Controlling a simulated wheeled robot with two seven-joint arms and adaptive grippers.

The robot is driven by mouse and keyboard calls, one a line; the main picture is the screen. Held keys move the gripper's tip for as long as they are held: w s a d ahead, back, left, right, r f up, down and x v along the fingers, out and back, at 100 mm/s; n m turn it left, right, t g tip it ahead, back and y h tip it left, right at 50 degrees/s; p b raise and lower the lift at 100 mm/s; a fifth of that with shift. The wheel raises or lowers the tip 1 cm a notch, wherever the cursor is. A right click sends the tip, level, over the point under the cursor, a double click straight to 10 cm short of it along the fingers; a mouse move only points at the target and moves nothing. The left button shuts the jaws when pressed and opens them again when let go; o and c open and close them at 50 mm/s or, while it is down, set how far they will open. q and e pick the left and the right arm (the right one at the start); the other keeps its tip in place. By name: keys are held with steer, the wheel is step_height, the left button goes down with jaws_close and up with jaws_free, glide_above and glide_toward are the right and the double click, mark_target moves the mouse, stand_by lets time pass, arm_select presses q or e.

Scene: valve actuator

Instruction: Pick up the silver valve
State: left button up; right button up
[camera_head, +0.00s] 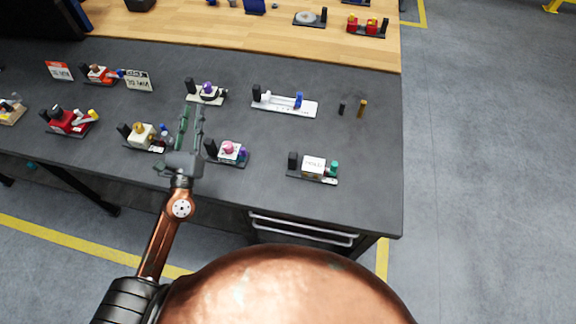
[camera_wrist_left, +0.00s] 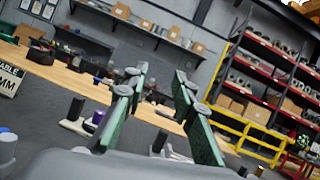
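Several small valve assemblies stand on the dark table (camera_head: 365,190); I cannot tell which is the silver valve. My left gripper (camera_head: 191,112) is over the table, its green-padded fingers apart with nothing between them. It also shows open in the left wrist view (camera_wrist_left: 161,76). Close around it are a white-based piece with a purple knob (camera_head: 208,90), a cream valve piece (camera_head: 143,134) and a pink and white piece (camera_head: 231,148). A white plate with a blue part (camera_head: 288,103) lies to the right. My right gripper is not in view.
A wooden bench (camera_head: 230,38) runs behind. The table's right front is clear.

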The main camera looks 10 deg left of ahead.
arm_select(q)
steer(key=s+d+f+m+g+h, duration=0.15)
steer(key=s+d+f, duration=0.25)
steer(key=d+f, duration=0.85)
steer(key=m+g, duration=0.2)
steer(key=g, duration=0.1)
glide_toward(292, 162)
steer(key=shift+a+f+t+h, duration=0.25)
steer(key=shift+a+h, duration=0.2)
steer(key=shift+a, duration=0.45)
steer(key=shift+d, duration=0.4)
steer(key=w, duration=1.1)
steer(key=shift+w+d, duration=0.2)
steer(key=shift+w, duration=0.1)
steer(key=shift+c, duration=0.5)
jaws_close()
